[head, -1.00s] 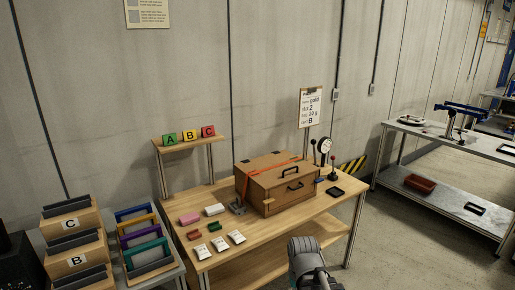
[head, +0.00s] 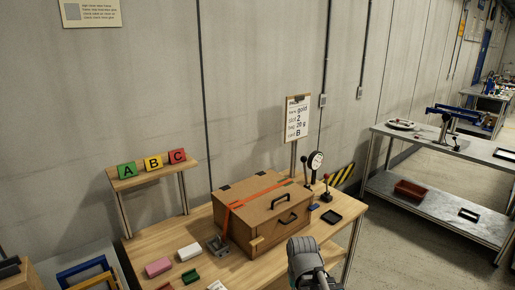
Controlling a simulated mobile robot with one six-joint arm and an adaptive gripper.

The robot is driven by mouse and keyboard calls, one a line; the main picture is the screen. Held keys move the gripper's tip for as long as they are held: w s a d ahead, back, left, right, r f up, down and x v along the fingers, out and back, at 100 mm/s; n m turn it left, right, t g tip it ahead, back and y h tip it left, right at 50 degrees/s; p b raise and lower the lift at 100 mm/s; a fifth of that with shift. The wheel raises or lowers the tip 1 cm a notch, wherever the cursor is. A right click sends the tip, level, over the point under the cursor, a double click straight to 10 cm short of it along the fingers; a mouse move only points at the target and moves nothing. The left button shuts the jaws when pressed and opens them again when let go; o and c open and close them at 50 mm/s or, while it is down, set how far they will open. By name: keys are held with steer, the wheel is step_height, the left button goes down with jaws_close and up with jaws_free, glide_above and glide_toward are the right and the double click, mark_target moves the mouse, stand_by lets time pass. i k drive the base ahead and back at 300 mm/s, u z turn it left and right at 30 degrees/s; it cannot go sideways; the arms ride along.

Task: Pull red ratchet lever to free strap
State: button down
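A brown wooden box (head: 262,220) stands on the wooden table, with a black handle on its lid and another on its front. An orange-red strap (head: 234,209) runs over its lid and down its front-left side. A grey metal piece (head: 217,245) sits by the box's left side; I cannot tell if it is the ratchet. My grey arm shows at bottom centre, in front of the box; my gripper is not visible.
On the wooden table (head: 343,230) are a pink block (head: 159,267), a white block (head: 189,252), a black tray (head: 332,217) and a dial gauge (head: 315,160). A clipboard (head: 298,117) stands behind. A shelf with letter cards (head: 153,163) is back left. A metal bench (head: 440,140) is at right.

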mark_target(326, 176)
steer(key=z, duration=0.25)
steer(key=i, duration=1)
steer(key=z, duration=0.6)
steer(key=i, duration=1)
steer(key=z, duration=0.3)
steer(key=k, duration=0.9)
steer(key=z, duration=0.15)
steer(key=i, duration=0.4)
